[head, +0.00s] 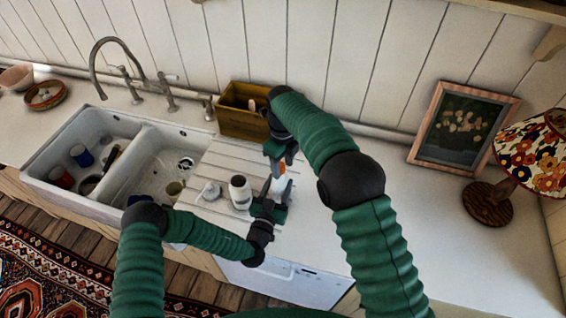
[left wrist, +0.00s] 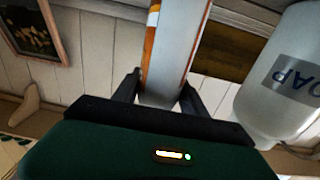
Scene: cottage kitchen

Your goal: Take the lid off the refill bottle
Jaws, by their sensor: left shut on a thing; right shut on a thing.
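A white soap bottle (head: 240,192) with a dark open-looking top stands left of the refill bottle. A small white piece (head: 211,191) lies beside it. A wooden box (head: 238,124) stands behind. The double sink (head: 147,148) is at left. The counter at right (head: 430,240) is clear.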

